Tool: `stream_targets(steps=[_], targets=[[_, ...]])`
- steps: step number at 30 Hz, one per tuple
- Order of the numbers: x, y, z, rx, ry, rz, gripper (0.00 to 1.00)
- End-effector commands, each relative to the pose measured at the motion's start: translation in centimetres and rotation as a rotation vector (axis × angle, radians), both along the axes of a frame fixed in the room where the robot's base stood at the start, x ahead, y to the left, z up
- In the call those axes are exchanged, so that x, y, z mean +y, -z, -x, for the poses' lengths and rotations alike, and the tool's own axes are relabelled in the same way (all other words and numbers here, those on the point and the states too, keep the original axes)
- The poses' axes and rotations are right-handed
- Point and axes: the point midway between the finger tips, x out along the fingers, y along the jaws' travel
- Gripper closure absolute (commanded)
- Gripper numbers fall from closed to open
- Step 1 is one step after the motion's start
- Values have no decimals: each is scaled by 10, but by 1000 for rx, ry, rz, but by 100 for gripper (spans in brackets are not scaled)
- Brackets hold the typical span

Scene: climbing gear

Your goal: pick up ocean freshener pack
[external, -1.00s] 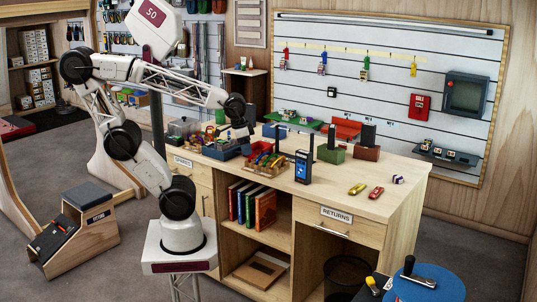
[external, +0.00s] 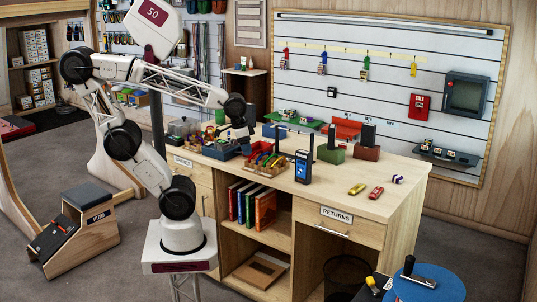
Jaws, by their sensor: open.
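I cannot pick out the ocean freshener pack for certain in the external view; labels on the small items are too small to read. A small purple-and-white item (external: 398,179) lies at the right of the counter, but I cannot tell what it is. My gripper (external: 243,136) hangs from the arm's end over the back left of the counter, near the blue bin (external: 222,150) of small items. The gripper is small and dark here; it is open, and nothing is seen in it. What lies directly under it is partly hidden.
The wooden counter (external: 340,198) also holds a wooden tray (external: 268,162) of colourful gear, a blue radio (external: 303,167), a green box (external: 331,153), a brown box (external: 367,152), a yellow item (external: 357,188) and a red item (external: 376,192).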

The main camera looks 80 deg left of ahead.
Motion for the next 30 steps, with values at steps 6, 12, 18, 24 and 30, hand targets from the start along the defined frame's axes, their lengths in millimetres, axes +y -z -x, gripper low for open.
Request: stream_targets(steps=[6, 12, 18, 24, 30], targets=[[0, 0, 0, 0, 0, 0, 38], [0, 0, 0, 0, 0, 0, 38], [0, 0, 0, 0, 0, 0, 16], [0, 0, 0, 0, 0, 0, 0], [1, 1, 0, 2, 6, -7, 0]])
